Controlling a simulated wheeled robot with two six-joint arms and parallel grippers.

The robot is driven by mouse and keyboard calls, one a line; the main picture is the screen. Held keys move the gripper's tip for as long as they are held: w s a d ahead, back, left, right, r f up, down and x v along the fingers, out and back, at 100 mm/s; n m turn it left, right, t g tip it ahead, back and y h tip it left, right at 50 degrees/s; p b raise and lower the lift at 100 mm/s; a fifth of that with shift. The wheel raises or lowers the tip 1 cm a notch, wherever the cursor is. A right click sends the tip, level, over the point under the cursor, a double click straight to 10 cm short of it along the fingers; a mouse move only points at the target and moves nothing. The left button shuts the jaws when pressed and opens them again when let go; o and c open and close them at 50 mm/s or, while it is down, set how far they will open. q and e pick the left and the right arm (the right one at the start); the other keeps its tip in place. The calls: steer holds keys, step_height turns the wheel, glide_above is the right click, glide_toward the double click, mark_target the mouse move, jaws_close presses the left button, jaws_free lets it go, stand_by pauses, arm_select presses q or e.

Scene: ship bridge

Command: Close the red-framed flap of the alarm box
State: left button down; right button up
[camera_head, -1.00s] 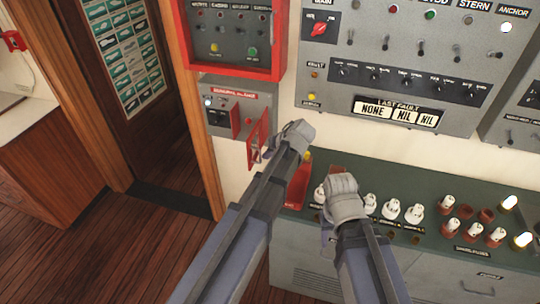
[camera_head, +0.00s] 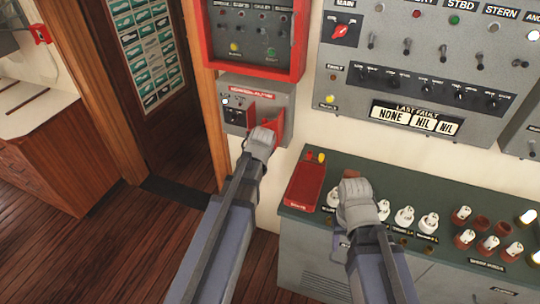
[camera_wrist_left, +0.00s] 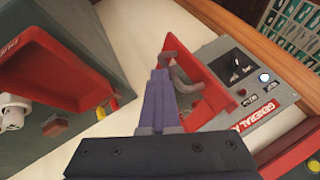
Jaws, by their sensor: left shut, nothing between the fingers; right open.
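The alarm box (camera_head: 285,96) is a grey wall box with a red label, below a red-framed panel. Its red-framed flap (camera_head: 278,124) stands open, jutting out from the box on its right side. In the left wrist view the flap (camera_wrist_left: 207,88) is tilted away from the box face (camera_wrist_left: 262,105). My left gripper (camera_head: 264,137) is shut and empty, at the flap's lower part in the head view. Its fingers (camera_wrist_left: 172,78) reach the flap's edge in the wrist view; I cannot tell if they touch. My right gripper (camera_head: 355,193) is open over the bench, away from the box.
A green-topped bench (camera_head: 335,165) below holds a red holder (camera_head: 305,184) and several white plug-like pieces. A grey switch panel (camera_head: 345,70) is on the wall at right. A wooden door frame (camera_head: 203,110) stands just left of the alarm box.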

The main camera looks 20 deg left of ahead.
arm_select(q)
steer(key=w+a+m+h, duration=0.5)
steer(key=w+a+m, duration=0.2)
steer(key=a, duration=0.3)
steer(key=shift+w+a+m, duration=0.15)
steer(key=shift+w+m, duration=0.1)
steer(key=shift+m, duration=0.35)
steer(key=shift+w+r, duration=0.1)
arm_select(e)
steer(key=shift+s, duration=0.1)
